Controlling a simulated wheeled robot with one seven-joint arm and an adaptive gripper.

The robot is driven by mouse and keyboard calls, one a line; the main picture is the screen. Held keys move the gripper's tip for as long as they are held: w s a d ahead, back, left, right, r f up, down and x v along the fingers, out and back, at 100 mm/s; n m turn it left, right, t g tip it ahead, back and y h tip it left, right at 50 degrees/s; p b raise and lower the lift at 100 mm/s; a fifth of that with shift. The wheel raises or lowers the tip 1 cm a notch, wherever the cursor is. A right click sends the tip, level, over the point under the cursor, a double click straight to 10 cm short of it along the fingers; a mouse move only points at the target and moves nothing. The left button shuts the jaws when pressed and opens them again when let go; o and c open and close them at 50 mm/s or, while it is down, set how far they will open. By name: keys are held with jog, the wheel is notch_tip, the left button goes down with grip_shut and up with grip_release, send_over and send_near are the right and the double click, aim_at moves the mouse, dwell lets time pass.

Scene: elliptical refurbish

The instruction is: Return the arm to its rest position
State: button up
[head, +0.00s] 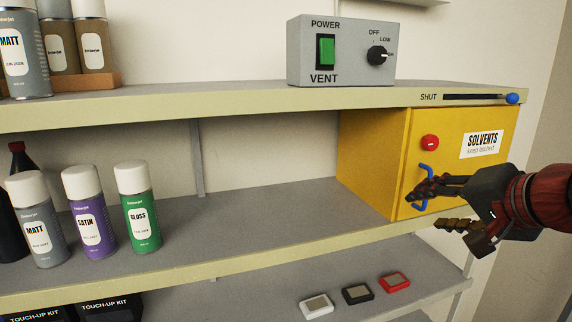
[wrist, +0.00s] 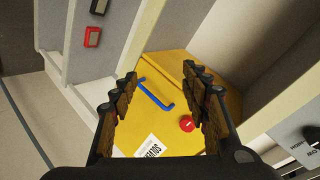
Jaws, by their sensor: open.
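My gripper (head: 432,207) is at the right in the head view, in front of the yellow solvents cabinet (head: 372,155). In the wrist view my gripper (wrist: 165,100) has its two fingers wide apart with nothing between the tips. The cabinet's blue handle (head: 424,172) is partly hidden by a finger in the head view. In the wrist view the blue handle (wrist: 158,95) shows whole, beyond the fingertips and apart from them. The red knob (head: 429,142) is on the cabinet front above the handle. The cabinet door looks closed.
A grey vent box (head: 340,50) stands on the upper shelf. A slider with a blue knob (head: 512,98), labelled SHUT, is on that shelf's edge. Spray cans (head: 90,210) stand on the middle shelf at left. Small blocks (head: 356,294) lie on the lower shelf. Right of the shelf is wall.

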jog(key=s+a+f+n+g+b, duration=0.2)
jog(key=s+f, duration=0.3)
jog(key=f, duration=0.8)
jog(key=s+a+f+n+g+h+b, duration=0.1)
jog(key=s+a+f+n+g+b, duration=0.1)
jog(key=f, duration=1.1)
jog(key=s+a+f+n+g+b, duration=0.2)
jog(key=s+f+n+b, duration=0.3)
jog(key=s+f, duration=0.5)
notch_tip(320, 180, down, 4)
jog(key=shift+s+a+r+h+b, duration=0.25)
jog(key=shift+a+h+b, duration=0.15)
jog(key=shift+a+b, duration=0.4)
